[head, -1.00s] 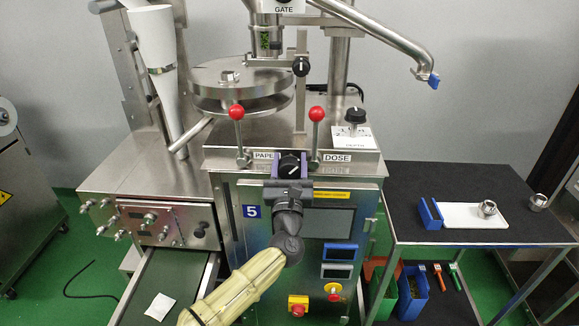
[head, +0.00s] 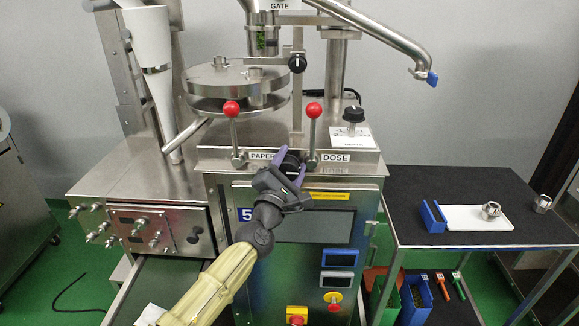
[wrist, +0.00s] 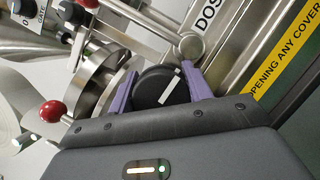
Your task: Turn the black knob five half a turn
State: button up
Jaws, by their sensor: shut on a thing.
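The black knob (wrist: 158,87) with a white pointer bar sits on the machine's front between the PAPER and DOSE labels. In the head view the knob (head: 291,162) is partly hidden by my gripper (head: 290,158). My gripper's purple fingers (wrist: 158,90) are shut on the knob, one on each side, in the wrist view. The gripper is rolled over to a slant against the machine. The blue number 5 plate (head: 244,214) is on the panel below and left, partly covered by my arm.
Red-topped levers stand left (head: 231,109) and right (head: 313,110) of the knob. Other black knobs are on the deck (head: 353,114) and below the gate (head: 297,63). A dark side table (head: 405,180) holds a white tray (head: 478,211).

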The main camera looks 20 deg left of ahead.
jog(key=m, duration=0.2)
jog(key=m+g+h, duration=0.1)
jog(key=m, duration=0.1)
jog(key=shift+d+f+m+g, duration=0.1)
jog(key=shift+f+m+g, duration=0.05)
jog(key=shift+m+g, duration=0.2)
jog(key=shift+f, duration=0.1)
jog(key=shift+w, duration=0.1)
dwell(0.5)
